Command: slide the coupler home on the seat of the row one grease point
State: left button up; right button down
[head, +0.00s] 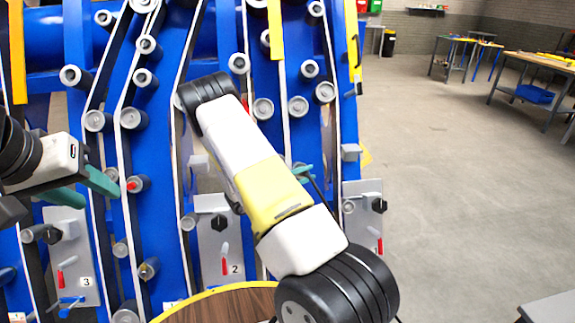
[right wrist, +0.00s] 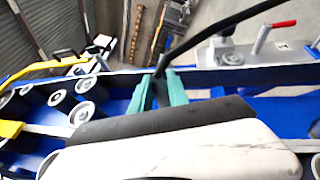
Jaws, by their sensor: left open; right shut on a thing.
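The row one panel (head: 368,192), marked 1, is on the right side of the blue chassis. It carries a black knob (head: 379,205) and a red-handled lever (head: 380,243). My right gripper (head: 302,170) is just left of this panel, mostly hidden behind my forearm. In the right wrist view its teal fingers (right wrist: 160,92) are shut where a black hose (right wrist: 205,36) emerges. The coupler is hidden between them, and I cannot tell whether it touches the seat. A grey panel (right wrist: 262,52) with a red lever lies right of the fingers. My left gripper (head: 98,197) is open and empty near panel 3.
Panel 2 (head: 213,240) and panel 3 (head: 75,262) stand further left on the blue chassis (head: 165,215), among belts and grey rollers. A round wooden top with a yellow rim (head: 210,292) is at the bottom. The floor (head: 450,190) to the right is clear, with workbenches beyond.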

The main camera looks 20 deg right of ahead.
dwell(0.4)
jog(key=shift+w+d+f, duration=0.25)
jog(key=shift+w+f, duration=0.3)
jog(key=shift+w, duration=0.35)
jog(key=shift+s+a+r, duration=0.25)
jog(key=shift+s+r, duration=0.3)
jog(key=shift+s, duration=0.35)
jog(key=shift+s+a+r, duration=0.2)
jog(key=shift+s+r, duration=0.35)
jog(key=shift+s, duration=0.3)
jog(key=shift+w+d+f, duration=0.2)
jog(key=shift+w+f, duration=0.3)
jog(key=shift+w, duration=0.25)
jog(key=shift+w+d+f, duration=0.1)
jog(key=shift+w+f, duration=0.2)
jog(key=shift+w, duration=0.2)
jog(key=shift+w+d+f, duration=0.1)
jog(key=shift+w+f, duration=0.15)
jog(key=shift+w, duration=0.2)
jog(key=c, duration=1.2)
grip_release()
jog(key=shift+a, duration=0.1)
